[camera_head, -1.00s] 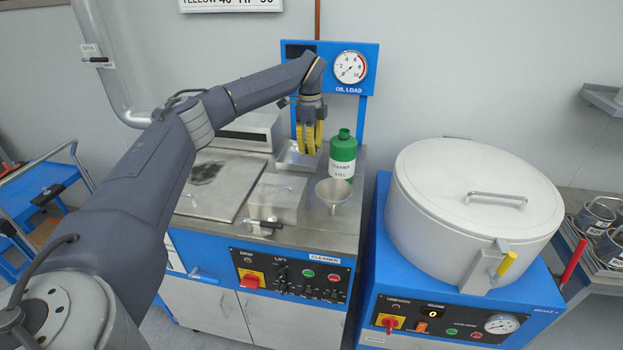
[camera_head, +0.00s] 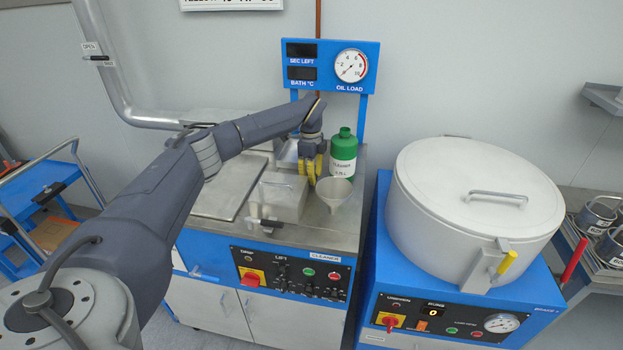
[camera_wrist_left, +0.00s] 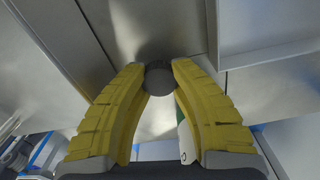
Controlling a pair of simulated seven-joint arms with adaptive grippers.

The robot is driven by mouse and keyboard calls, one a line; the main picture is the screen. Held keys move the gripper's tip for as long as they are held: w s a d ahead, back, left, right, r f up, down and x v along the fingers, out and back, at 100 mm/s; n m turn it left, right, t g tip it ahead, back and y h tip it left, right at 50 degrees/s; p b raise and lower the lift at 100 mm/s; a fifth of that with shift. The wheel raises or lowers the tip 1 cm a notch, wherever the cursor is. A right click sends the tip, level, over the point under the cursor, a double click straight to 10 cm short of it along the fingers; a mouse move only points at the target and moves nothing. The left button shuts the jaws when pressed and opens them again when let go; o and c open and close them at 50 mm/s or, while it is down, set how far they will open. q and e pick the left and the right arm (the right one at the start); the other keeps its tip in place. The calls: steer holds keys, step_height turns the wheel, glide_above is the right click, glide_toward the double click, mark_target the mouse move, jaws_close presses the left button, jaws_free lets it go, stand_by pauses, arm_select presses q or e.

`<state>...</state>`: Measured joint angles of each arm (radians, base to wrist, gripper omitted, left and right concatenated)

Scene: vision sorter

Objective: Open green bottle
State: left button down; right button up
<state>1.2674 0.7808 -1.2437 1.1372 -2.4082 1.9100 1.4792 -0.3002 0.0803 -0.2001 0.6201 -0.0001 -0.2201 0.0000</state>
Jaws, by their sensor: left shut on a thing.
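The green bottle (camera_head: 343,158), with a white label, stands upright on the steel top of the cleaner unit. Its narrow green top (camera_head: 345,133) points up. My left gripper (camera_head: 312,176) points down just left of the bottle, with its yellow fingers lower than the bottle's top. In the left wrist view the fingertips close on a small grey round piece (camera_wrist_left: 158,79); I cannot tell what it belongs to. Part of the bottle's label (camera_wrist_left: 186,140) shows behind a finger there. The head view hides the held piece. My right gripper is not in view.
A metal funnel (camera_head: 333,193) stands close in front of the bottle and gripper. A steel box (camera_head: 278,197) with a handle lies to the left. The oil load gauge panel (camera_head: 330,65) rises behind. A large lidded drum (camera_head: 475,215) is to the right.

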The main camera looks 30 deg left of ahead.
arm_select(q)
steer(key=shift+f, duration=0.45)
steer(key=shift+f, duration=0.2)
steer(key=c, duration=1.2)
jaws_free()
